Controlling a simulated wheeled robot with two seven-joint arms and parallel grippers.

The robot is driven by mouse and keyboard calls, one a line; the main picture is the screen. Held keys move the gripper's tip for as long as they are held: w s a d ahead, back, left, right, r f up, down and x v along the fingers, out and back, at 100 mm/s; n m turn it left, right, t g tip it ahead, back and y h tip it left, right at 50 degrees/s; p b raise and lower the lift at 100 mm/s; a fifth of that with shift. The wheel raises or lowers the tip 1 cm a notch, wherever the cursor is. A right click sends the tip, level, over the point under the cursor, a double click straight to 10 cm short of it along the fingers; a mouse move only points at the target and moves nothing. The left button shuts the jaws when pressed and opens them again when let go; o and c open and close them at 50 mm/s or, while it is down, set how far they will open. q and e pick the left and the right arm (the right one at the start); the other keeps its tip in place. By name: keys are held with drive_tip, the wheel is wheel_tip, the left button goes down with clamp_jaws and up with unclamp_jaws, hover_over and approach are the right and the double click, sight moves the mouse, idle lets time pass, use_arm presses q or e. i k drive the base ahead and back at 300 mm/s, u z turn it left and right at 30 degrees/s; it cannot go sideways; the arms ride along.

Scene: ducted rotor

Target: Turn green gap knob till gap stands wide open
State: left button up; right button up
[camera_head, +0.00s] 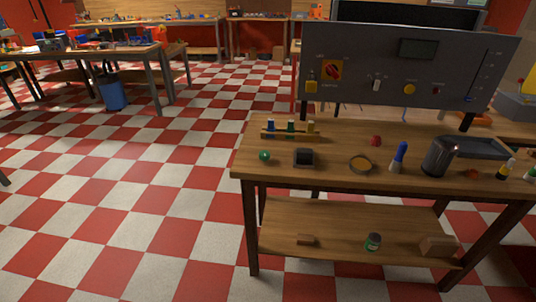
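A small round green thing (264,155) sits at the left front of the wooden workbench (330,178). I cannot tell whether it is the green gap knob. The dark grey panel (440,63) stands above the bench and carries a red-and-yellow rotary switch (332,71), a yellow button or knob (409,89), a white toggle (376,85) and a vertical slider with a blue handle (468,99). No green knob shows clearly on the panel, and no gap can be made out. Neither of my grippers is in view.
On the bench are a dark box (304,158), a round dish (361,163), a blue-topped bottle (399,157), a dark cylinder (439,156) and a rack of coloured pieces (290,128). A green jar (373,241) stands on the lower shelf. Checkered floor lies open to the left.

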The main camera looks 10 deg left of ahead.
sight(264, 155)
drive_tip(key=z, duration=0.75)
drive_tip(key=i, duration=0.6)
drive_tip(key=u, duration=0.95)
